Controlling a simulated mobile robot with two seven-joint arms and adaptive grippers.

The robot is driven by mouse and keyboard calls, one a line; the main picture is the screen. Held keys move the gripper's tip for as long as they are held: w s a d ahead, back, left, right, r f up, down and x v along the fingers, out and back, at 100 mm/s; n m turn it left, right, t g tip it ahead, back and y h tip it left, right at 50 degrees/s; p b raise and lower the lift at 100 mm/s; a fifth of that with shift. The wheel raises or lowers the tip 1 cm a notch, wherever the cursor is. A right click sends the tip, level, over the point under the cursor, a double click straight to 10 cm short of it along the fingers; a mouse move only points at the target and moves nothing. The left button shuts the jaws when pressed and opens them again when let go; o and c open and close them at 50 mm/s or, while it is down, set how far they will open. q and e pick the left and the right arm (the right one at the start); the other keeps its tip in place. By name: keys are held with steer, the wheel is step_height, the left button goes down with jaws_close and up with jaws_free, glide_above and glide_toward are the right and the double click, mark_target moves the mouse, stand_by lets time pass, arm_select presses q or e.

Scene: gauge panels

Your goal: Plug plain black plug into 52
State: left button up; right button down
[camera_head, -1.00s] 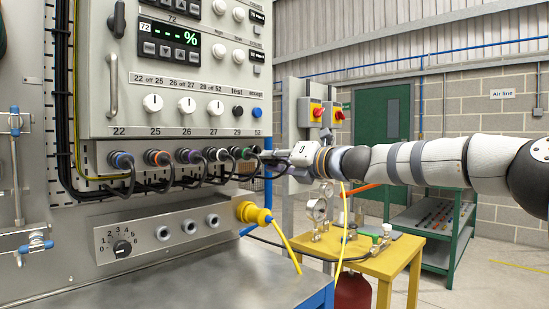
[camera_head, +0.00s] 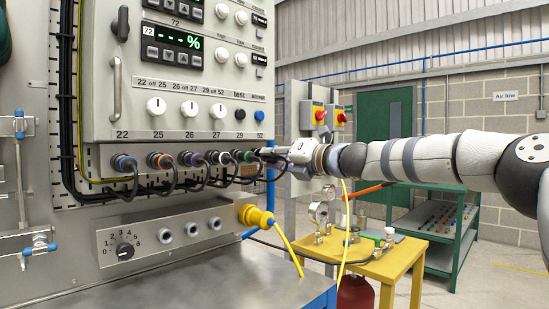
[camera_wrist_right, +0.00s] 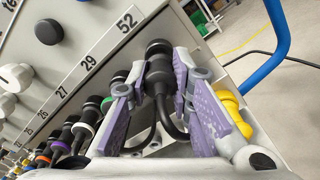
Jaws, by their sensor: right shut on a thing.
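The plain black plug (camera_wrist_right: 158,75) is between the purple-padded fingers of my right gripper (camera_wrist_right: 163,95) in the right wrist view. My gripper is shut on it, and its black cable loops down below. The plug lies by the panel edge below the label 52 (camera_wrist_right: 128,22); I cannot tell whether it is seated. In the head view my right gripper (camera_head: 277,155) is at the right end of the plug row, and its fingers hide the socket there. The green-ringed plug (camera_head: 241,156) is the neighbour on the left. My left gripper is not in view.
Several ringed plugs with black cables line the panel (camera_head: 110,145) to the left. A yellow plug (camera_head: 255,216) with a yellow cable sits below right. A grey bench (camera_head: 240,285) is below. A yellow table (camera_head: 375,270) with gauges stands behind the right arm.

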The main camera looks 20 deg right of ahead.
steer(key=shift+w+r, duration=0.1)
steer(key=shift+r, duration=0.05)
steer(key=shift+x, duration=0.8)
stand_by(1.1)
steer(key=c, duration=1.4)
jaws_free()
steer(key=shift+o, duration=0.2)
steer(key=v, duration=0.7)
steer(key=shift+s, duration=0.25)
